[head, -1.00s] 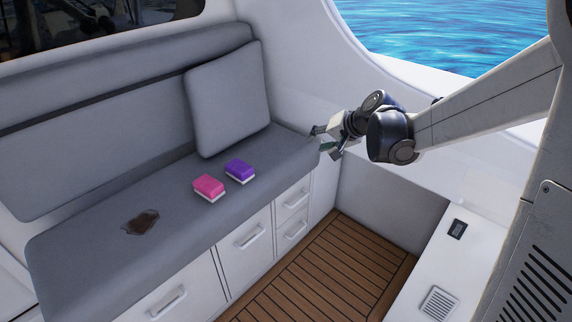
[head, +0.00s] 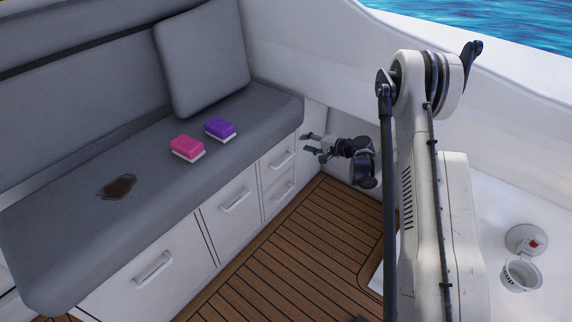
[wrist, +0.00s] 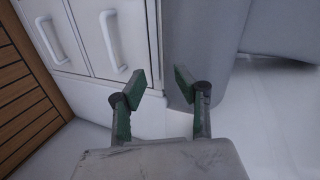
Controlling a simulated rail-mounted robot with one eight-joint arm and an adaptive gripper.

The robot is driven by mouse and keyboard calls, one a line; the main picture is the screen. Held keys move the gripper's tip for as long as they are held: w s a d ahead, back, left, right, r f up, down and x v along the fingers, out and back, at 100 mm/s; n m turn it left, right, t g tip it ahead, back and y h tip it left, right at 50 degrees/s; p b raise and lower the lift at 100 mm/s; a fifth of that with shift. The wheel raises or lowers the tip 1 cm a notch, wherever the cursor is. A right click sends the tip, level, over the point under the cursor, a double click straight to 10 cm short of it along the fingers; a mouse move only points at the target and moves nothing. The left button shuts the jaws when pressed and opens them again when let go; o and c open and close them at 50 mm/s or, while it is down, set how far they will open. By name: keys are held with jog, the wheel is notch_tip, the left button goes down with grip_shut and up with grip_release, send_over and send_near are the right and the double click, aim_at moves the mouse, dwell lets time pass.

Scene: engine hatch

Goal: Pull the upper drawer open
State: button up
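The small upper drawer (head: 270,168) is white with a bar handle and sits flush, shut, at the right end of the bench front. It also shows in the wrist view, with its handle (wrist: 112,42) at the top, left of my fingers. The lower drawer (head: 271,199) is directly below it, also shut. My gripper (head: 305,144) is in front of the bench's right end, to the right of the upper drawer's handle and apart from it. In the wrist view, my gripper's green fingers (wrist: 160,84) are spread with nothing between them.
The grey bench cushion (head: 150,175) overhangs the drawers. A white side wall (head: 320,85) stands behind my gripper. The slatted wooden floor (head: 300,245) is clear.

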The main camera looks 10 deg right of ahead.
jog(key=m+t+y+b, duration=0.1)
jog(key=b, duration=0.1)
send_near(286, 160)
jog(key=s+d, duration=0.2)
jog(key=b+x, duration=0.3)
jog(key=x, duration=1)
jog(key=shift+w+b, duration=0.15)
jog(key=shift+b, duration=0.15)
grip_shut()
